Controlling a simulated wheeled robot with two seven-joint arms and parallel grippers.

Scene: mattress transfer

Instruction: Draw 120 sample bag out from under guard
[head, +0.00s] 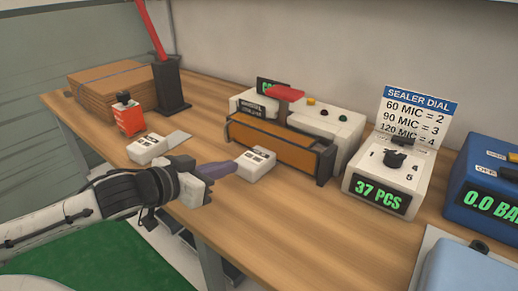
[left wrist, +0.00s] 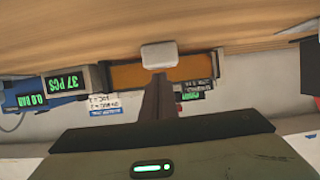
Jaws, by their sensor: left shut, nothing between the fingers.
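The sealer (head: 335,148) has an orange-brown guard panel (head: 275,146) along its front, also visible upside down in the left wrist view (left wrist: 197,72). A small white block (head: 260,160) with dark marks lies on the table in front of the guard; it also shows in the left wrist view (left wrist: 160,55). My left gripper (head: 236,166) is shut and empty, its fingertips close to the block's left side; contact cannot be told. Another white block (head: 147,149) with a thin grey sheet (head: 177,139) lies to the left. I cannot make out which is the 120 sample bag. My right gripper is not in view.
A counter box (head: 383,172) reading 37 PCS stands right of the sealer, below a dial chart (head: 420,115). A blue box (head: 490,190) is far right. Brown stacked sheets (head: 110,88), an orange box (head: 128,118) and a red-handled stand (head: 170,85) are left. Front middle table is clear.

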